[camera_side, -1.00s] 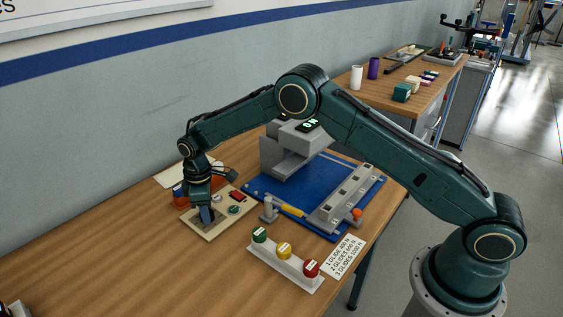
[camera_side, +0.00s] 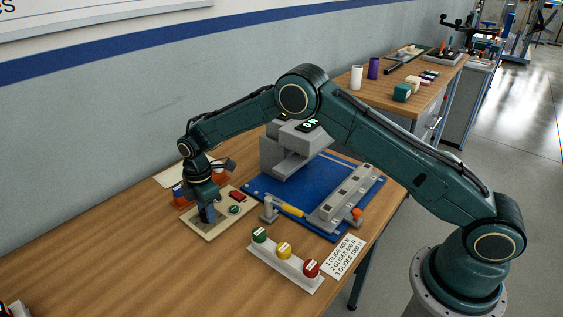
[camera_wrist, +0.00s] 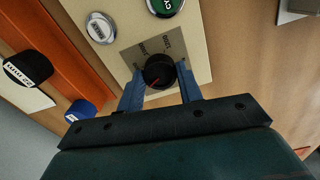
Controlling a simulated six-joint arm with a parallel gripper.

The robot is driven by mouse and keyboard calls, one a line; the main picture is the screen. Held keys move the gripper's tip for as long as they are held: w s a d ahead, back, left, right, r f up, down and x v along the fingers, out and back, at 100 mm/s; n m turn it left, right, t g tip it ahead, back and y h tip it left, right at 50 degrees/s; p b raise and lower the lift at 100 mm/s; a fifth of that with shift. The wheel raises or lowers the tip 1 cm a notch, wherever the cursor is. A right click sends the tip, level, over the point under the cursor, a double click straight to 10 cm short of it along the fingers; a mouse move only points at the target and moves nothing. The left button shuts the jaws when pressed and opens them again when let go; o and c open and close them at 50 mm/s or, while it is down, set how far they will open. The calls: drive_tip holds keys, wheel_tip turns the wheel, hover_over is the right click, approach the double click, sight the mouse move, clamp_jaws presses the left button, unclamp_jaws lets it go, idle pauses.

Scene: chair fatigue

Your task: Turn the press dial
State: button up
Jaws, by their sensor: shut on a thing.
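The press dial (camera_wrist: 159,71) is a round black knob with a reddish pointer line, set on a grey marked plate (camera_wrist: 137,56) on a beige panel (camera_wrist: 209,60). In the wrist view my gripper (camera_wrist: 160,84) has one blue finger on each side of the dial and is shut on it. In the side view my gripper (camera_side: 207,214) points down onto the beige panel (camera_side: 219,231), and it hides the dial there. A green button (camera_wrist: 164,6) and a silver button (camera_wrist: 100,28) sit on the same panel beside the dial.
An orange tray (camera_wrist: 66,48) with black and blue capped pieces lies beside the panel. The press (camera_side: 290,150) with its blue bed (camera_side: 262,187) stands to the right. A white block with green, yellow and red buttons (camera_side: 284,250) is in front. Bare table lies to the left.

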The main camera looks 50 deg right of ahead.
drive_tip(key=o, duration=1)
drive_tip(key=shift+r, duration=0.1)
wheel_tip(320, 180, up, 14)
drive_tip(key=shift+f, duration=0.2)
drive_tip(key=shift+r, duration=0.1)
idle(0.3)
